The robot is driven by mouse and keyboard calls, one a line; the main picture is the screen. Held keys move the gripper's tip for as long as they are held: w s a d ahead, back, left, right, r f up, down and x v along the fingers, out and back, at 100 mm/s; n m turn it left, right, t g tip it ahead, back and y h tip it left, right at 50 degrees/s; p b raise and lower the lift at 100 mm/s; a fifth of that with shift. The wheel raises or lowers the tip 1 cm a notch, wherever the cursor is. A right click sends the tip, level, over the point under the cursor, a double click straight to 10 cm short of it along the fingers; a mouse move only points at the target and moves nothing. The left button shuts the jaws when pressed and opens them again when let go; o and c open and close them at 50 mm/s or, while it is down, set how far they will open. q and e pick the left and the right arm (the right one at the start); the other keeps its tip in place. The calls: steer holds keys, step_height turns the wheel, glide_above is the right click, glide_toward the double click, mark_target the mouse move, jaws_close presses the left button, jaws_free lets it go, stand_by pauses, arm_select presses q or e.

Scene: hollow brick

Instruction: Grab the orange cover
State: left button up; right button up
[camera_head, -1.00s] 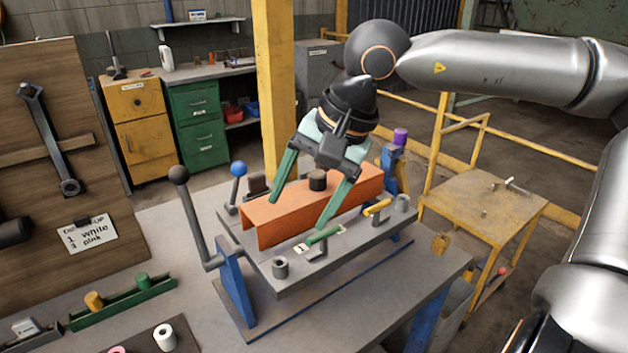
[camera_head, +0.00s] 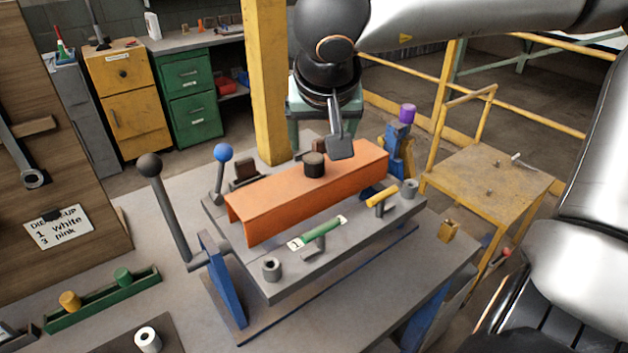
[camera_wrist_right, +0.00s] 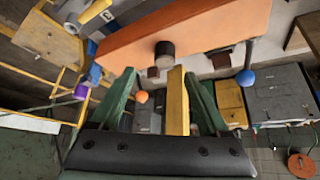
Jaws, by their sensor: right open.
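The orange cover (camera_head: 290,198) is a long channel-shaped piece with a dark round knob (camera_head: 314,163) on its top. It lies on the grey fixture plate (camera_head: 350,238). My right gripper (camera_head: 328,145) is open and empty at the far side of the cover, just behind the knob; its fingers are partly hidden in the head view. In the right wrist view the green fingers (camera_wrist_right: 160,80) are spread, with the knob (camera_wrist_right: 165,55) ahead of the gap between them and the cover (camera_wrist_right: 205,28) beyond. I see no contact. My left gripper is not in view.
A lever with a black ball (camera_head: 149,166) and one with a blue ball (camera_head: 223,153) rise at the fixture's left. A yellow post (camera_head: 268,80) stands behind.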

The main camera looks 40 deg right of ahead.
mark_target(314, 157)
steer(key=x, duration=0.4)
steer(key=shift+w+a+f, duration=0.15)
steer(key=shift+w+f, duration=0.1)
steer(key=shift+w, duration=0.2)
steer(key=shift+w+d+f, duration=0.2)
steer(key=shift+f, duration=0.25)
jaws_close()
steer(key=shift+r, duration=0.1)
stand_by(0.6)
